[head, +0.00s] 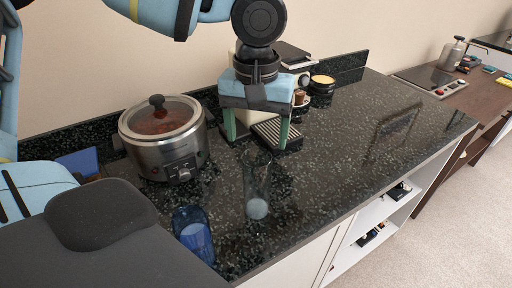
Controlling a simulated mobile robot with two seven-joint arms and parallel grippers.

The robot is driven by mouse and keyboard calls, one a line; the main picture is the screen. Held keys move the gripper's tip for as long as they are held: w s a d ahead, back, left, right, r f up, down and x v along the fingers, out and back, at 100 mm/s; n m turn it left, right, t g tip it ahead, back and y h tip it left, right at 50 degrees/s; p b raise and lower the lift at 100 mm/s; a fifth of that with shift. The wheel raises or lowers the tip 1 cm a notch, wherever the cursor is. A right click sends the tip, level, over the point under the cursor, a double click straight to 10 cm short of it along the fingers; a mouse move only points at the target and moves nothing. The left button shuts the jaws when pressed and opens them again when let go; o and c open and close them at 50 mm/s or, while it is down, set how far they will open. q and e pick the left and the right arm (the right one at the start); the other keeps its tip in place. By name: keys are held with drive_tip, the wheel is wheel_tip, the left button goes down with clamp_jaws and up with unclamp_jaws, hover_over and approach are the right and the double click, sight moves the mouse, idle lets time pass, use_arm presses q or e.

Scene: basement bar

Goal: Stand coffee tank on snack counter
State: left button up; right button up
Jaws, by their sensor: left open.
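A clear, tall vessel (257,180) with a pale bottom is on the dark speckled counter (330,170), below my left gripper. A blue see-through vessel (194,234) is near the counter's front edge. I cannot tell for certain which of the two is the coffee tank. My left gripper (257,136) points down with its two green fingers apart and nothing between them. It is behind and above the clear vessel in the picture, in front of a coffee machine (289,82) that it partly hides. My right gripper is out of view.
A steel slow cooker (163,137) with a glass lid stands left of my gripper. A yellow-and-black tin (322,84) is beside the coffee machine. The counter's right half is clear. A brown table with a hot plate (427,78) is at the far right.

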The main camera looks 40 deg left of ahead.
use_arm(q)
wheel_tip(320, 180, up, 6)
drive_tip(key=shift+r, duration=0.25)
drive_tip(key=shift+f, duration=0.1)
